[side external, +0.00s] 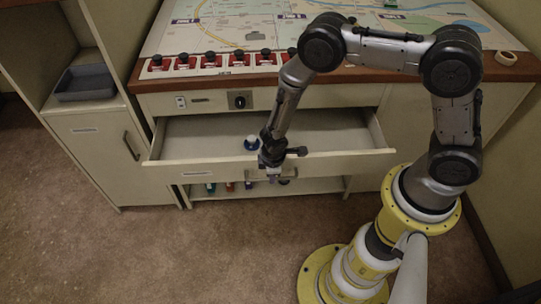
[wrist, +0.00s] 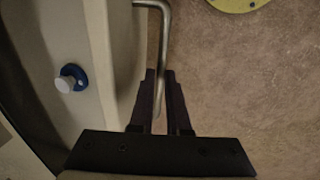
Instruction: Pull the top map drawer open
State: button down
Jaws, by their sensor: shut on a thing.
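The top map drawer (side external: 205,168) is a wide cream drawer under the console top. It stands well out from the cabinet, with its inside visible. My gripper (side external: 271,172) is at the middle of its front. In the wrist view, my gripper (wrist: 160,76) is shut on the drawer's metal bar handle (wrist: 164,38), with one dark finger on each side of the bar. In the side view, the gripper partly hides the handle. A small blue and white object (side external: 251,142) lies inside the drawer; it also shows in the wrist view (wrist: 70,78).
A map-covered console top (side external: 235,35) with red switches (side external: 209,60) is above the drawer. A low shelf (side external: 320,184) with several coloured items is below. A side cabinet (side external: 95,150) with a grey tray (side external: 84,83) stands left. The brown floor (side external: 130,250) in front is clear.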

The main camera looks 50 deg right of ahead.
jog(key=s+a, duration=0.8)
jog(key=a, duration=0.1)
jog(key=shift+s, duration=0.4)
jog(key=c, duration=0.9)
grip_release()
jog(key=shift+r, duration=0.1)
jog(key=r, duration=0.4)
jog(key=s+a+r, duration=0.1)
jog(key=r, duration=0.8)
jog(key=shift+s+a+r, duration=0.2)
jog(key=shift+s+a, duration=0.2)
